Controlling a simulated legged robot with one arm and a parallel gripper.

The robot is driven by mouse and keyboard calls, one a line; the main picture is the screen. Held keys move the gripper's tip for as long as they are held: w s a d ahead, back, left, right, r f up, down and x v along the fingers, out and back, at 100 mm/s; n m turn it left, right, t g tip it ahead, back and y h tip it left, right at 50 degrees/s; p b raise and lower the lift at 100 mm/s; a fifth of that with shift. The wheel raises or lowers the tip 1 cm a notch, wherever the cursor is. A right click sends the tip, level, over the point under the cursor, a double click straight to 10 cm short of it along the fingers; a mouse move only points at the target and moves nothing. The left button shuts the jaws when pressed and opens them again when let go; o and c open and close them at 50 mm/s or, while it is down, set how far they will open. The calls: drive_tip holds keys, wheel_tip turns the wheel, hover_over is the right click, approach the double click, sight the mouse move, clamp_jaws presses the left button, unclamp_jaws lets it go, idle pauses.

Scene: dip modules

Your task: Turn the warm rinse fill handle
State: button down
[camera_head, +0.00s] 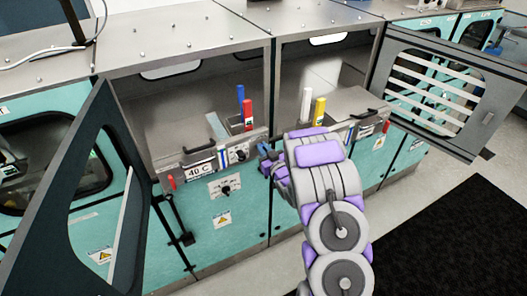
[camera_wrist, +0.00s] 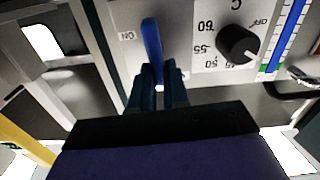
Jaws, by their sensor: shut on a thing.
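A blue lever handle (camera_wrist: 152,40) stands out from a pale control panel (camera_wrist: 190,15) in the wrist view, close to an upside-down "ON" label. My gripper (camera_wrist: 160,76) is shut on the lower end of this handle, with one dark blue finger on each side. In the head view my gripper (camera_head: 267,160) is at the front of the teal cabinets, at the right end of the left module's control panel (camera_head: 200,160). The arm and fingers largely hide the handle there. I cannot read a warm rinse label.
A black temperature knob (camera_wrist: 238,44) sits right of the handle in the wrist view. Open doors stand at the left (camera_head: 95,180) and right (camera_head: 450,85) of the head view. Red handles (camera_head: 172,183) and a black mat (camera_head: 440,240) also show.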

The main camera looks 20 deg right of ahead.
sight(253, 149)
drive_tip(key=n+b, duration=0.3)
drive_tip(key=b, duration=0.1)
drive_tip(key=a+f+n+b, duration=0.1)
drive_tip(key=n+b, duration=0.2)
drive_tip(key=b, duration=0.1)
drive_tip(key=n+b, duration=0.3)
drive_tip(key=b, duration=0.2)
drive_tip(key=shift+a+f+n, duration=0.2)
drive_tip(key=shift+a+n, duration=0.1)
drive_tip(key=shift+a, duration=0.1)
drive_tip(key=n+b, duration=0.2)
drive_tip(key=f+n+b, duration=0.1)
drive_tip(key=n+b, duration=0.1)
drive_tip(key=b, duration=0.1)
drive_tip(key=shift+a, duration=0.2)
drive_tip(key=shift+f+n+b, duration=0.2)
drive_tip(key=shift+n+b, duration=1.5)
drive_tip(key=shift+n, duration=0.1)
drive_tip(key=c, duration=1.1)
unclamp_jaws()
drive_tip(key=shift+a, duration=0.1)
drive_tip(key=shift+r, duration=0.1)
drive_tip(key=shift+s, duration=0.1)
